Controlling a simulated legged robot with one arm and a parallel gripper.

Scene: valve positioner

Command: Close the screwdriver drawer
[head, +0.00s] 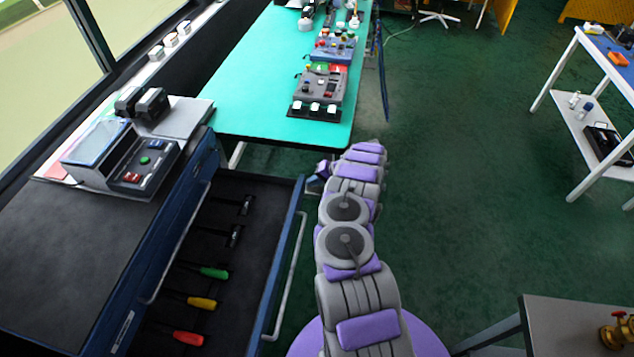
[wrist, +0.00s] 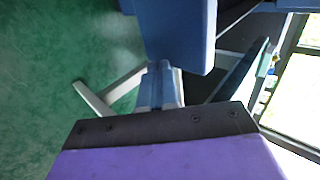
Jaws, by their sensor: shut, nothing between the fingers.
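The screwdriver drawer (head: 262,190) stands pulled out from the blue cabinet (head: 190,190) in the head view. Inside lie screwdrivers with green (head: 214,273), yellow (head: 202,303) and red (head: 188,338) handles, plus darker tools. Its blue front carries a long grey handle (head: 291,275). My gripper (head: 316,182) is at the far end of the drawer front, on its outer side, partly hidden by my wrist. In the wrist view, my shut, empty gripper (wrist: 160,82) points at a blue panel (wrist: 178,35), probably the drawer front. I cannot tell whether they touch.
A green-topped table (head: 250,85) with control boxes (head: 322,88) stands just beyond the drawer. A device with a screen (head: 115,155) sits on the cabinet. A grey table (head: 570,320) stands at the lower right. The green floor (head: 460,180) to the right is clear.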

